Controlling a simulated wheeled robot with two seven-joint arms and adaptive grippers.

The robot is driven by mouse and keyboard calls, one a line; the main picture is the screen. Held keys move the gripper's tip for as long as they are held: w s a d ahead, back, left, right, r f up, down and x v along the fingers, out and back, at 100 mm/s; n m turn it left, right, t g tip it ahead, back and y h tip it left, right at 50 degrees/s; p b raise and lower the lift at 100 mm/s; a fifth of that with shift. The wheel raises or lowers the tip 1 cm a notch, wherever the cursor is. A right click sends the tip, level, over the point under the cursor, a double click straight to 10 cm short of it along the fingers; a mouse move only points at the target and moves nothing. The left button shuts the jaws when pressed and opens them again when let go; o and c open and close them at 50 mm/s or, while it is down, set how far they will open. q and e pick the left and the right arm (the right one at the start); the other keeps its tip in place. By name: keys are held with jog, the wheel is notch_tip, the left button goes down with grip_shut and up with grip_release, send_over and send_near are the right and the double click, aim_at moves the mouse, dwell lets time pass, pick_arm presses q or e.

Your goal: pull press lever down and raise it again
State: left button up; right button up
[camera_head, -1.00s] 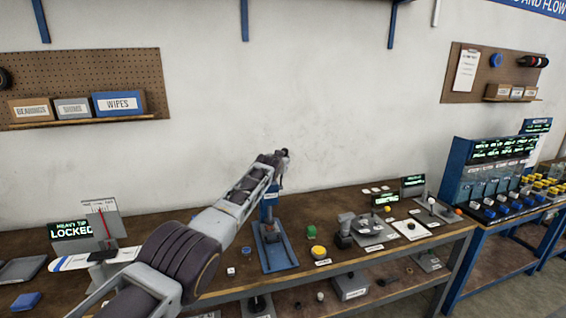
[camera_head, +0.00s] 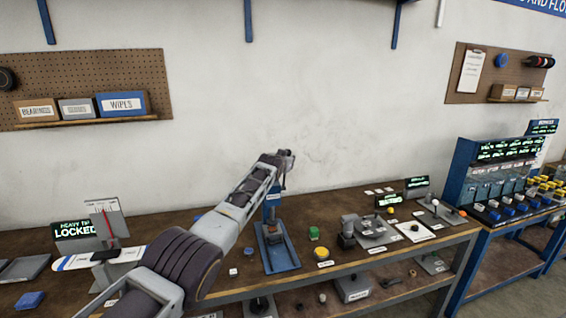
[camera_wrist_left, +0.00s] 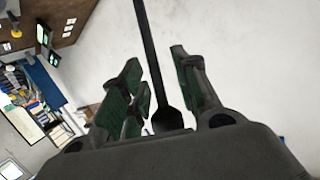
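The blue press (camera_head: 277,250) stands on the workbench, its upper column partly hidden by my left arm. My left gripper (camera_head: 286,160) is at the top of the press, seen from behind and small in the head view. In the left wrist view, a dark rod with a wider end, which looks like the press lever (camera_wrist_left: 148,60), runs between the green-padded fingers of the left gripper (camera_wrist_left: 158,95). Gaps show on both sides of the rod, so the fingers are around it but not clamped. My right gripper is in neither view.
The workbench (camera_head: 340,258) carries a green button (camera_head: 313,232), a yellow button (camera_head: 320,253) and small fixtures right of the press. A sign reading LOCKED (camera_head: 76,230) stands at the left. The wall behind the press is bare.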

pick_arm(q)
jog(key=shift+v, duration=0.95)
jog(key=shift+v, duration=2.65)
jog(key=shift+d+r, duration=0.15)
